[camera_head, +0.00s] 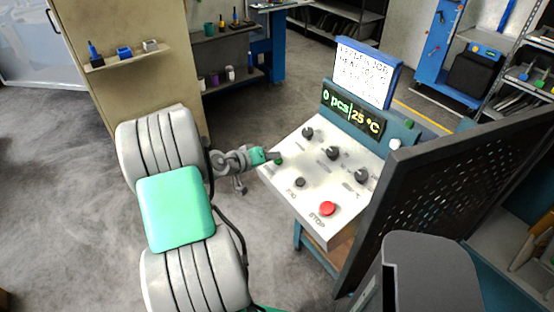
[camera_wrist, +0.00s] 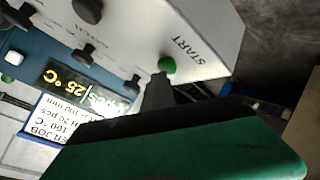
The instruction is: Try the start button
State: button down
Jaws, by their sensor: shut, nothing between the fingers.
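The green start button (camera_wrist: 167,65) sits on the light sloped control panel (camera_head: 310,180), beside the printed word START in the wrist view. In the head view the button (camera_head: 279,162) shows as a small green spot at the panel's left edge. My gripper (camera_wrist: 160,79) is shut and empty, its narrow dark tip right at the button's edge in the wrist view. I cannot tell whether the tip touches it. In the head view my gripper (camera_head: 274,156) reaches the panel from the left. The display (camera_head: 352,112) reads 0 pcs and 25 °C.
The panel also carries several black knobs (camera_head: 333,153) and a red stop button (camera_head: 327,209). A job card (camera_head: 365,75) stands above the display. A dark perforated screen (camera_head: 440,190) stands close at the panel's right. The floor (camera_head: 70,200) at the left is clear.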

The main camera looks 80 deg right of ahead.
dwell(0.4)
jog(key=shift+w+a+r+p, duration=0.1)
jog(key=shift+a+r+p, duration=0.1)
jog(key=shift+r+p, duration=0.5)
jog(key=shift+r, duration=0.2)
jog(key=r+p, duration=0.2)
jog(key=r, duration=0.1)
jog(key=w+a+r, duration=0.1)
jog(key=shift+a+r+p, duration=0.1)
jog(key=shift+r+p, duration=0.25)
jog(key=shift+p, duration=0.05)
jog(key=shift+f, duration=0.1)
